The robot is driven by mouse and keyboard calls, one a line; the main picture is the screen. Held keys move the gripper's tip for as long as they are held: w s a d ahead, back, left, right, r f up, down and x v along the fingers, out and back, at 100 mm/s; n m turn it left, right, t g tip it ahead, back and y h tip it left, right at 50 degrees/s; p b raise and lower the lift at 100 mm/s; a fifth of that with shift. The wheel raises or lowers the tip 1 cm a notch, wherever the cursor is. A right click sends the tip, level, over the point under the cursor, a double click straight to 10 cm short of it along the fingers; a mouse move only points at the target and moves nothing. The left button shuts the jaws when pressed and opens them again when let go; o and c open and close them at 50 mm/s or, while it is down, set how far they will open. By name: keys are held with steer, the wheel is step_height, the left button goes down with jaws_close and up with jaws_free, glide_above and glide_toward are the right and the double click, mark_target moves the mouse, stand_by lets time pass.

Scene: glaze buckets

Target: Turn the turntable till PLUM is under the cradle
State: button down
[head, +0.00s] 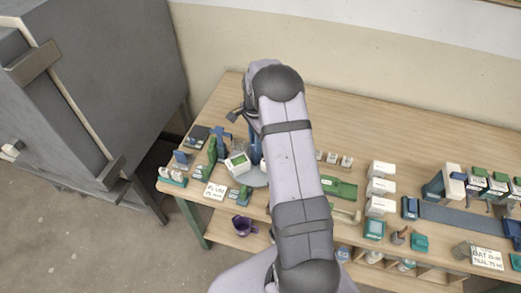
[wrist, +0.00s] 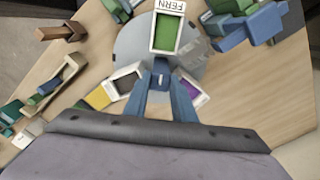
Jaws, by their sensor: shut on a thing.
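The turntable (wrist: 130,45) is a grey disc carrying buckets; its rim also shows in the head view (head: 256,181), partly behind my arm. A white bucket with green glaze (wrist: 166,34), labelled FERN, is at the far side. A purple bucket (wrist: 194,97), by colour PLUM, is at the near right, its label not readable. My gripper (wrist: 160,75) is shut on a small blue piece near the disc's middle. I cannot tell which blue structure is the cradle.
Blue and green blocks (wrist: 248,22) stand close to the disc at the right in the wrist view. A wooden holder (wrist: 62,85) lies left. In the head view a card (head: 215,191) seems to read PLUM. White boxes (head: 381,187) stand right of my arm. The bench's back is clear.

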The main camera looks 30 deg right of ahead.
steer(key=n, duration=0.3)
steer(key=shift+n, duration=0.3)
steer(key=n, duration=0.3)
steer(key=shift+n, duration=0.3)
steer(key=shift+n, duration=0.3)
steer(key=n, duration=0.7)
steer(key=c, duration=1.6)
jaws_free()
steer(key=shift+o, duration=0.2)
steer(key=shift+r, duration=0.15)
